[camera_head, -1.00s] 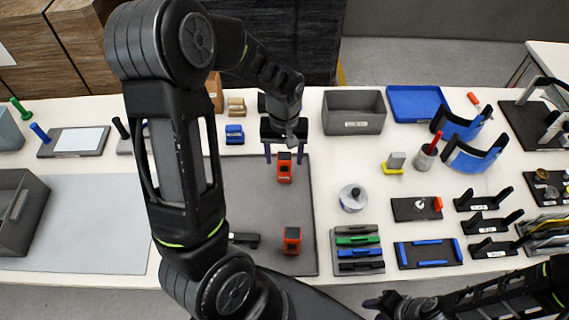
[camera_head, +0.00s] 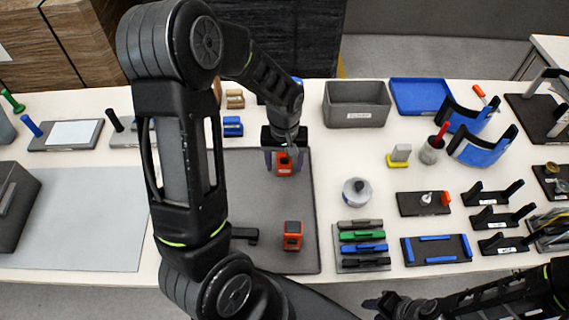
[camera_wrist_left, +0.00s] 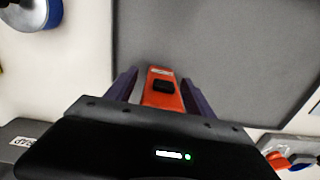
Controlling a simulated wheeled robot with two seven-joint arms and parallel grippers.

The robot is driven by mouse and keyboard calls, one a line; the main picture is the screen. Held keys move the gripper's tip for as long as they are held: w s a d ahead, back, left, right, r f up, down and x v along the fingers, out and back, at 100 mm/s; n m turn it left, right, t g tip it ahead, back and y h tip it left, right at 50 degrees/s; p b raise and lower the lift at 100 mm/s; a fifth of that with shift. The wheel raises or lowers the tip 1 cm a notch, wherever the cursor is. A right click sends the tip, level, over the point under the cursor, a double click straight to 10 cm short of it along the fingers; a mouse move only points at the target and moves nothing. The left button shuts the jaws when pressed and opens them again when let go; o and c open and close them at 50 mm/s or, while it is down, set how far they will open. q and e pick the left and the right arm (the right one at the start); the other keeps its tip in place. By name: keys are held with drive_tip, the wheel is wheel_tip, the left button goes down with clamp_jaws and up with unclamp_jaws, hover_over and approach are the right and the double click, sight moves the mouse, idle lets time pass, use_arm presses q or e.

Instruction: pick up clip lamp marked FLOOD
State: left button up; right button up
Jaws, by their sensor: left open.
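An orange-red clip lamp (camera_head: 284,169) stands on the grey mat, toward its far side. A second orange-red clip lamp (camera_head: 292,241) stands nearer on the same mat. I cannot read the word on either lamp. My left gripper (camera_head: 285,159) is open at the far lamp, with a finger on each side of it. In the left wrist view the lamp (camera_wrist_left: 160,97) sits between the two purple fingers (camera_wrist_left: 158,88), with small gaps showing; its lower part is hidden by the gripper body. My right gripper (camera_head: 386,304) is at the bottom edge, dark and unclear.
The grey mat (camera_head: 270,204) has free room around the lamps. A dark item (camera_head: 245,235) lies left of the near lamp. A rack (camera_head: 361,244) of coloured clips and a round grey pot (camera_head: 357,192) stand to the right. A grey bin (camera_head: 356,104) stands behind.

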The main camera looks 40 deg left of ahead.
use_arm(q)
drive_tip(key=shift+f, duration=0.6)
drive_tip(key=shift+r, duration=0.1)
drive_tip(key=shift+c, duration=0.3)
clamp_jaws()
